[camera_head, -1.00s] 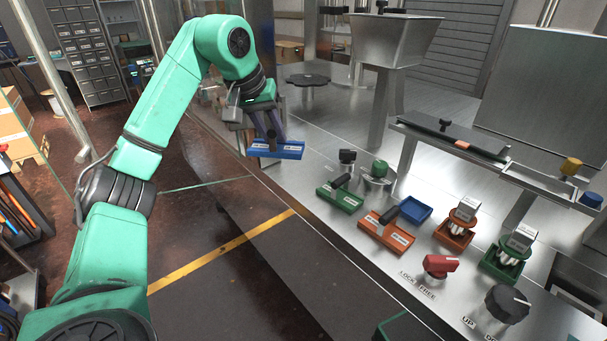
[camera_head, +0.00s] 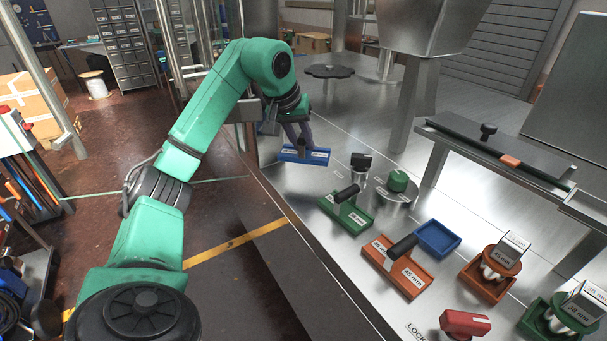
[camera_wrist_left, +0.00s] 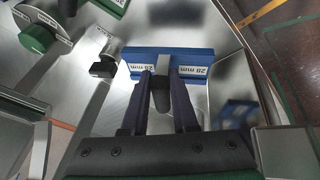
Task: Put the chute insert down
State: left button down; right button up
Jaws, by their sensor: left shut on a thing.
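The blue chute insert (camera_head: 306,157) is a flat blue plate with a dark handle; in the left wrist view the plate (camera_wrist_left: 205,57) bears two "28 mm" labels. My left gripper (camera_head: 297,136) is shut on its handle, and the fingers also show in the left wrist view (camera_wrist_left: 161,90). The insert hangs over the left part of the steel deck (camera_head: 300,192); whether it touches the deck I cannot tell. A green insert (camera_head: 357,220) and an orange insert (camera_head: 411,279) marked 45 mm lie nearer on the deck. My right gripper is not in view.
An empty blue tray (camera_head: 437,239) lies beside the orange insert. A black knob (camera_head: 361,162) and a green knob (camera_head: 398,181) stand right of the held insert. Orange (camera_head: 485,284) and green (camera_head: 535,324) holders and a red handle (camera_head: 465,323) are nearer right.

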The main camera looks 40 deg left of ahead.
aim_at(301, 159)
pick_arm(q)
jog(key=f, duration=0.4)
jog(key=f+b, duration=0.1)
jog(key=f, duration=0.1)
jog(key=shift+w+f, duration=0.25)
jog(key=shift+f, duration=0.15)
jog(key=shift+s+f, duration=0.1)
jog(key=c, duration=0.7)
grip_release()
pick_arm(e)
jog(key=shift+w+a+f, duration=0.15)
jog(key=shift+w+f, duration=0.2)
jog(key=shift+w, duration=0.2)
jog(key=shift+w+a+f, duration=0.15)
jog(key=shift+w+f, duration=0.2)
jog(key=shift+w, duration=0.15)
pick_arm(q)
jog(key=p+v, duration=0.1)
jog(key=v, duration=1.1)
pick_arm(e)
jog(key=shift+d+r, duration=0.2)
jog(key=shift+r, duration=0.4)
pick_arm(q)
jog(key=shift+d, duration=0.1)
